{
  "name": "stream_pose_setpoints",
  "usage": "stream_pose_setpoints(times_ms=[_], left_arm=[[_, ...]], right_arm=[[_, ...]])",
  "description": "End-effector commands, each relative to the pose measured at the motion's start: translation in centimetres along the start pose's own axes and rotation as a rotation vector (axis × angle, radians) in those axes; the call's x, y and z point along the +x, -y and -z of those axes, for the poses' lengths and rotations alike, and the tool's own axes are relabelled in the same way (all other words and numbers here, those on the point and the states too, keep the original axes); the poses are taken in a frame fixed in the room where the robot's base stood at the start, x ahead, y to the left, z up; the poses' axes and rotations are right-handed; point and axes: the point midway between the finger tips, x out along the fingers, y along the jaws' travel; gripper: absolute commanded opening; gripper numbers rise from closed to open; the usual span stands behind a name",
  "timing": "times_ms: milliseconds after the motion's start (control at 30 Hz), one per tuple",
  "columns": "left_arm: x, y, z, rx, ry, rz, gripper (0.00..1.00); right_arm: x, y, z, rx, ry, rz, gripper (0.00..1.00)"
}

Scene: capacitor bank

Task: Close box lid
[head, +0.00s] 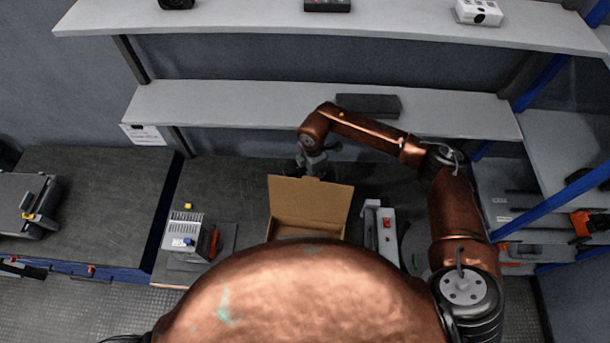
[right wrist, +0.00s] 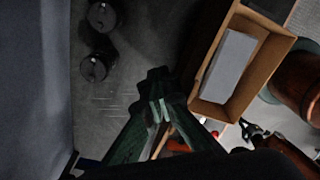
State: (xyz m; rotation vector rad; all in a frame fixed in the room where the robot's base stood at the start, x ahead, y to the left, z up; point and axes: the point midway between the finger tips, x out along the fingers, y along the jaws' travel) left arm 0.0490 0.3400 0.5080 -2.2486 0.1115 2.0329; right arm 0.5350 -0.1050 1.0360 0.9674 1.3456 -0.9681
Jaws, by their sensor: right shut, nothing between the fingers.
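An open brown cardboard box (head: 290,231) stands on the dark workbench, its lid flap (head: 312,200) raised along the far side. The front of the box is hidden by my own body. In the right wrist view the box (right wrist: 274,62) is open, with a pale grey block (right wrist: 229,66) inside. My right gripper (head: 312,172) is just behind the raised lid, fingertips partly hidden by it. In the wrist view the right gripper (right wrist: 158,108) is shut and empty, beside the box; I cannot tell whether it touches the lid. My left gripper is not in view.
A white device (head: 184,232) stands left of the box, and a grey unit with a red switch (head: 381,228) stands right of it. A shelf (head: 240,104) runs above and behind. Two dark cylinders (right wrist: 98,42) are near the gripper in the wrist view.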

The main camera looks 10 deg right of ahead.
Motion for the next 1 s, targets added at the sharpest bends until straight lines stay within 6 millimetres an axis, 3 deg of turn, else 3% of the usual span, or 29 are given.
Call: stream_pose_setpoints(times_ms=[1000], left_arm=[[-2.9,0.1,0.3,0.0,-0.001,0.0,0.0]], right_arm=[[-0.1,5.2,3.8,-0.002,-0.001,0.0,0.0]])
